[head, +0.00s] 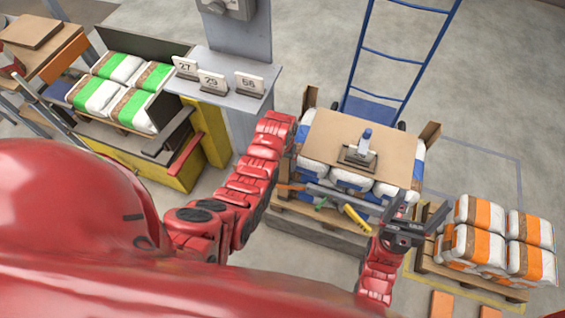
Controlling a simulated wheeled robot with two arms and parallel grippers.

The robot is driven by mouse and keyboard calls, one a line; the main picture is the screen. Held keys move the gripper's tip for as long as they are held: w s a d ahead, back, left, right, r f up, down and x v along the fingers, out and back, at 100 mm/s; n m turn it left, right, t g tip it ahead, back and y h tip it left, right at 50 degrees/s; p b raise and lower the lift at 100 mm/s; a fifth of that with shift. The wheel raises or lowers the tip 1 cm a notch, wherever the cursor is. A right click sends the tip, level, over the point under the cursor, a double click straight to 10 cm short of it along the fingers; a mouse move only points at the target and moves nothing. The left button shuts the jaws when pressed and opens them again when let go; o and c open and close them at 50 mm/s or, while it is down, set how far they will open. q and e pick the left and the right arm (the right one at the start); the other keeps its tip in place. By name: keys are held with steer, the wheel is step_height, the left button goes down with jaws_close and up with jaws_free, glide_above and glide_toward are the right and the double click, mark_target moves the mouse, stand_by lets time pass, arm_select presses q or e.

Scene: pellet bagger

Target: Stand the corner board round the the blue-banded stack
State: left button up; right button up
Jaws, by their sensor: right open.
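The blue-banded stack (348,180) of white and blue bags stands on a wooden pallet in the middle, with a tan cardboard sheet (335,130) over its top. Upright brown corner boards show at its back left corner (309,97) and back right corner (430,133). My right gripper (416,212) is open at the stack's front right corner; I cannot tell whether a board is between its fingers. My left arm reaches up along the stack's left side, and its fingers cannot be made out there.
A small stand (358,157) with a blue-topped item rests on the sheet. A blue hand truck (385,70) stands behind. Orange-banded bags (480,250) sit on a pallet at right, green-banded bags (115,85) at left. Number cards (212,82) stand on a grey shelf. Floor is free at upper right.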

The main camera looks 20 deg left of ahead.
arm_select(q)
steer(key=shift+o, duration=0.5)
steer(key=shift+r, duration=0.1)
steer(key=shift+r, duration=0.25)
step_height(320, 180, up, 8)
steer(key=shift+w+f+b, duration=0.15)
steer(key=shift+f+b, duration=0.05)
steer(key=shift+b, duration=0.55)
step_height(320, 180, up, 9)
steer(key=p, duration=0.8)
